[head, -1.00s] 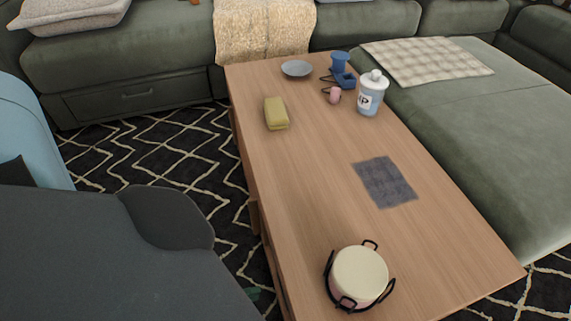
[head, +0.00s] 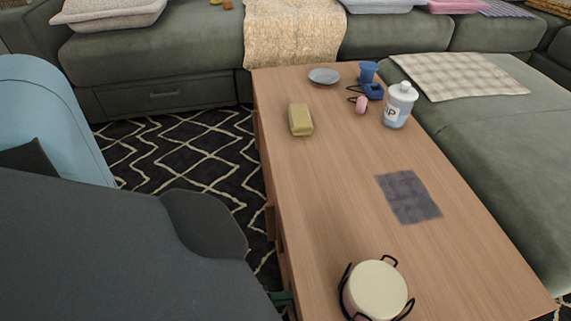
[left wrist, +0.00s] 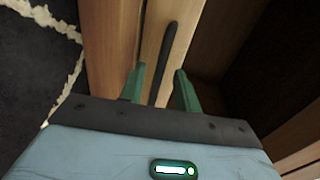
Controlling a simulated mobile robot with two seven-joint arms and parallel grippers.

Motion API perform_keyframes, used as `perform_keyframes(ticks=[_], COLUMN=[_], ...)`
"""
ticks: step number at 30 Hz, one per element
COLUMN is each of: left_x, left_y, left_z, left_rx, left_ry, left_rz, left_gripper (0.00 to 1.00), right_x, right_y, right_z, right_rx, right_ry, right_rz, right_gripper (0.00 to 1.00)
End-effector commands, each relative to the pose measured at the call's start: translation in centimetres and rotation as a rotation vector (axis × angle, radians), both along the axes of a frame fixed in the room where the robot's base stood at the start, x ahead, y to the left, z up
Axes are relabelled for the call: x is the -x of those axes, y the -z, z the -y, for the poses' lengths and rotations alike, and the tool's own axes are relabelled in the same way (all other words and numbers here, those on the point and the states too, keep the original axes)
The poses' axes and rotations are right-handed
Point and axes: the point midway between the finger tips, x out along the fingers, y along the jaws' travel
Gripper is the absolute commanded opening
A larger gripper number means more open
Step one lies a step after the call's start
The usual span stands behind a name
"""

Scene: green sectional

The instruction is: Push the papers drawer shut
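In the left wrist view a pale wooden drawer front (left wrist: 150,38) with a long dark bar handle (left wrist: 167,55) is close ahead. A dark open space lies to its right, so the drawer appears pulled out. My left gripper (left wrist: 160,84) is open, its green fingers spread, with the lower end of the handle showing between them; whether they touch is unclear. In the head view a bit of the green left gripper (head: 281,298) shows beside the coffee table (head: 330,200), mostly hidden by my arm. Papers are not visible. My right gripper is not in view.
On the table are a cream pot (head: 377,290), a grey cloth (head: 409,196), a yellow block (head: 300,120), a white bottle (head: 399,106) and a grey plate (head: 324,76). A green sofa (head: 190,50) bounds the back. Patterned rug (head: 190,150) lies left of the table.

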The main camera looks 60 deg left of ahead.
Motion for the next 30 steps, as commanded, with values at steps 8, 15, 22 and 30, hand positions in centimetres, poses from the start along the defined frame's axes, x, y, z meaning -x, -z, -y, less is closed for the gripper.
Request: perform_keyframes(ticks=[8, 15, 22, 30], left_x=[-0.2, -0.2, -0.2, -0.1], left_y=[0.1, 0.0, 0.0, 0.0], left_z=[0.1, 0.1, 0.1, 0.4], left_rx=[0.0, 0.0, 0.0, 0.002], left_ry=[0.0, 0.0, 0.0, 0.0], left_rz=[-0.001, -0.001, 0.0, 0.001], left_gripper=[0.33, 0.06, 0.0, 0.0], right_x=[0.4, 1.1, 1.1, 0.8], right_y=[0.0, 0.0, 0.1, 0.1], right_z=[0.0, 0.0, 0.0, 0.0], right_rx=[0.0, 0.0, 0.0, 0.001], right_ry=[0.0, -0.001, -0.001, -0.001], right_rz=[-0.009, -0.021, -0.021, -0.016], right_gripper=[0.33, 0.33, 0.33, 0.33])
